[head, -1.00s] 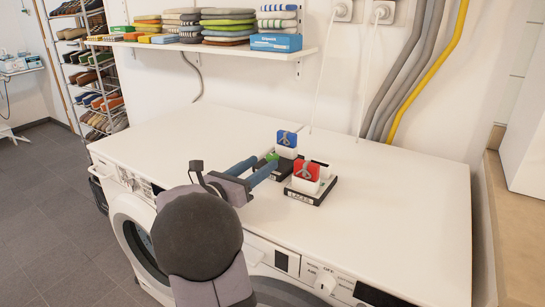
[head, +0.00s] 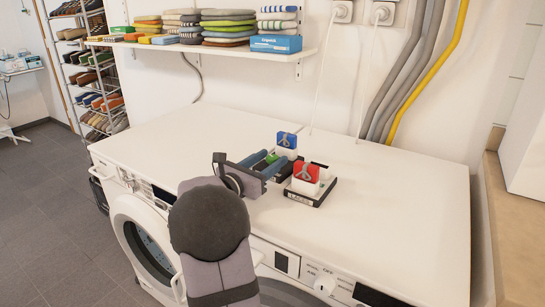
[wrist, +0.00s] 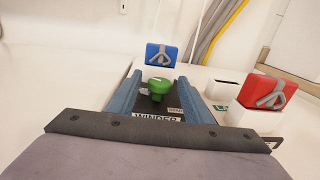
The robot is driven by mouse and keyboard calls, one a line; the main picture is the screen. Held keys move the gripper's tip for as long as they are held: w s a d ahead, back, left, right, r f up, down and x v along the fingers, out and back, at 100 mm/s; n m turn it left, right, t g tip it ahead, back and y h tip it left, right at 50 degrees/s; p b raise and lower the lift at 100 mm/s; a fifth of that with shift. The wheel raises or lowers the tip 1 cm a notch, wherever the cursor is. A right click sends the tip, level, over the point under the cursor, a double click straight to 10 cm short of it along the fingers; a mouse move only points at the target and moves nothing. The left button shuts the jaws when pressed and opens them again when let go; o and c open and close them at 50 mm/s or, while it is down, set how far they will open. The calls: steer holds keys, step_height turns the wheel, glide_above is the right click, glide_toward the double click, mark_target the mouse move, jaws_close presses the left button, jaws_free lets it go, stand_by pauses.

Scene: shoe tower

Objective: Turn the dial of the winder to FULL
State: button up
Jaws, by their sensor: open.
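The winder is a dark box on the white machine top, with a label reading WINDER (wrist: 157,118). Its green dial (wrist: 158,88) stands up from the box, with a pale mark on its top. In the wrist view my gripper (wrist: 156,78) is open, one blue finger on each side of the dial, with gaps visible on both sides. In the head view my gripper (head: 272,163) reaches over the winder and largely hides it. Whether the fingertips are level with the dial is hard to tell. The FULL mark cannot be read.
A blue card in a white holder (head: 286,142) stands just behind the winder. A red card in a white holder (head: 306,175) stands on a dark base close to its right. The machine top (head: 400,190) is clear farther right. A shelf (head: 230,47) with insoles hangs above.

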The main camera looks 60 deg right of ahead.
steer(key=shift+d, duration=0.85)
steer(key=c, duration=1)
